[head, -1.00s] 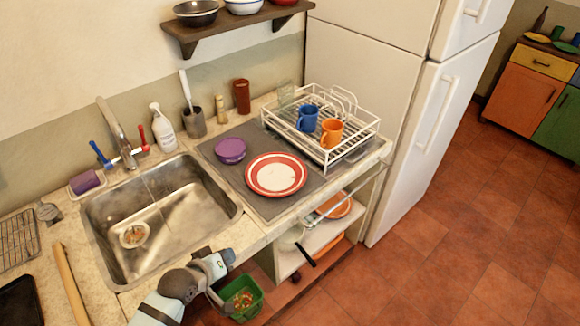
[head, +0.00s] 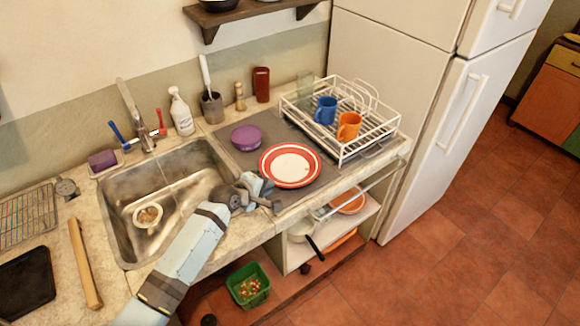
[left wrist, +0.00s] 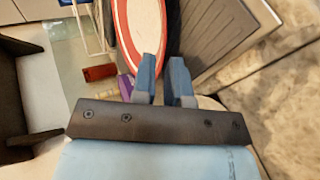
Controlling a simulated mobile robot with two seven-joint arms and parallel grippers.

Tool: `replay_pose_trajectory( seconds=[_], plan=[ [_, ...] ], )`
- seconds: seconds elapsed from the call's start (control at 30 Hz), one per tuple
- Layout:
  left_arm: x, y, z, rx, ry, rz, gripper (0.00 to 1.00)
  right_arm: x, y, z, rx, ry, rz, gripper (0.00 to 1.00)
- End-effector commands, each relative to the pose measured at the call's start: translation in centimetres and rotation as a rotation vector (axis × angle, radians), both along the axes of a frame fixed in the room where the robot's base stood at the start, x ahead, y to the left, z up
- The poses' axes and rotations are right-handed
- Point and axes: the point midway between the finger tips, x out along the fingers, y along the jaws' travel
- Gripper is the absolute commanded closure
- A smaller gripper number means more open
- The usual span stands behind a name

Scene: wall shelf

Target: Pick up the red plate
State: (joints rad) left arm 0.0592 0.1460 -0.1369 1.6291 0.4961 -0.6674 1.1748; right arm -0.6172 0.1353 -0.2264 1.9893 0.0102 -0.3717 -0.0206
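The red plate (head: 291,165), red-rimmed with a pale centre, lies flat on the grey mat beside the sink. In the left wrist view the plate (left wrist: 141,35) shows just beyond my fingers. My left gripper (head: 268,193) is at the counter's front edge, by the near left side of the plate. Its two blue-grey fingers (left wrist: 164,80) stand a little apart, with nothing seen held between them. I cannot tell whether a finger touches the rim. My right gripper is in neither current view.
A purple bowl (head: 246,137) sits behind and left of the plate. A white dish rack (head: 372,142) with a blue mug (head: 325,110) and an orange mug (head: 349,126) stands to the right. The sink (head: 150,235) is left. A low shelf (head: 325,240) is below the counter.

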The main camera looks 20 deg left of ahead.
Motion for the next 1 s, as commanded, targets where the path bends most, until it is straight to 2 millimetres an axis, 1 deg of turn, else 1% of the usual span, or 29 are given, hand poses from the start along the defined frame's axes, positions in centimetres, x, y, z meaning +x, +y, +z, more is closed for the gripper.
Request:
replay_pose_trajectory(
  seconds=[0.07,0.3,0.4,0.63,0.67,0.7,1.0],
  plan=[
    [0.7,-0.2,-0.3,0.001,0.001,-0.001,0.86,0.0,-0.1,0.1,-0.002,0.0,0.0,0.0],
    [3.5,-1.0,-2.2,0.001,0.0,-0.001,0.86,0.0,-0.1,0.5,-0.003,-0.001,0.001,0.0],
    [4.1,-1.3,-2.5,0.001,0.0,-0.001,0.86,0.0,-0.1,0.5,-0.003,-0.001,0.001,0.0],
    [4.1,-1.3,-2.6,0.002,-0.001,0.0,0.86,0.0,0.0,0.6,-0.002,-0.004,0.001,0.0],
    [4.1,-1.3,-2.6,0.002,-0.001,0.0,0.91,0.0,0.0,0.7,-0.002,-0.004,0.001,0.0],
    [4.1,-1.3,-2.6,0.002,-0.001,0.0,1.0,0.0,0.0,0.7,-0.001,-0.003,0.001,0.0],
    [4.1,-1.3,-2.6,0.002,-0.002,0.0,1.0,0.0,0.0,0.7,0.0,-0.003,0.002,0.0]
  ],
)
